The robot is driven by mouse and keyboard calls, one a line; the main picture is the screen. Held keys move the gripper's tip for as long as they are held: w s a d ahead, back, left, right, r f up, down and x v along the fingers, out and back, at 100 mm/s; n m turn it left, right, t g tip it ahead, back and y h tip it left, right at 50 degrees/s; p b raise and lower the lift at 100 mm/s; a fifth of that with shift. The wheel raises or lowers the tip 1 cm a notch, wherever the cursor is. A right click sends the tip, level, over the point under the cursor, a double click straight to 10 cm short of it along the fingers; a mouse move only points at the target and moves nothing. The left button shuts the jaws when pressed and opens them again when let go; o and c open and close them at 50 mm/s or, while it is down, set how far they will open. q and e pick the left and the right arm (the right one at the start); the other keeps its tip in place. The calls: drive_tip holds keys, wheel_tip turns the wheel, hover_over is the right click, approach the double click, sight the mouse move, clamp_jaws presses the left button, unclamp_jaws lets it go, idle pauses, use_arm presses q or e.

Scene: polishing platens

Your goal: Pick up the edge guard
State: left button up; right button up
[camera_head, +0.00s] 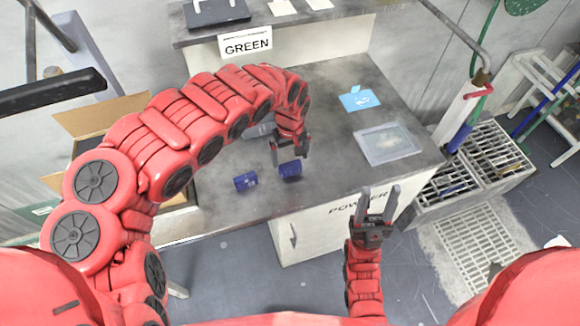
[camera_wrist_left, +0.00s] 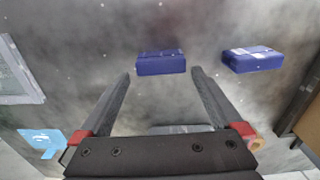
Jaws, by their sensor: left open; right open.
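Two small dark blue blocks lie on the grey worktop; I cannot tell for sure which thing is the edge guard. The right blue block (camera_head: 290,170) is just in front of my left gripper (camera_head: 289,152), which points down, open and empty. In the left wrist view, this block (camera_wrist_left: 160,62) shows between and just beyond the two fingertips, apart from them. The left blue block (camera_head: 245,181), with pale marks on top, is off to one side; it also shows in the left wrist view (camera_wrist_left: 252,58). My right gripper (camera_head: 377,191) is open and empty, in front of the worktop's front edge.
A translucent tray (camera_head: 388,144) and a light blue card (camera_head: 358,98) lie on the right of the worktop (camera_head: 330,185). A grey item, partly hidden, lies behind my left gripper. A cardboard box (camera_head: 90,122) stands at the left. A shelf with a GREEN sign (camera_head: 246,46) is behind.

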sight(291, 165)
use_arm(q)
drive_tip(key=f, duration=0.1)
drive_tip(key=f+p, duration=0.1)
drive_tip(key=f, duration=0.2)
drive_tip(key=shift+s+d+f+p, duration=0.1)
drive_tip(key=shift+s+f+p, duration=0.15)
drive_tip(key=shift+p, duration=0.1)
drive_tip(key=shift+f, duration=0.35)
drive_tip(key=c, duration=1.1)
drive_tip(key=shift+o, duration=0.2)
drive_tip(key=shift+w+r, duration=0.15)
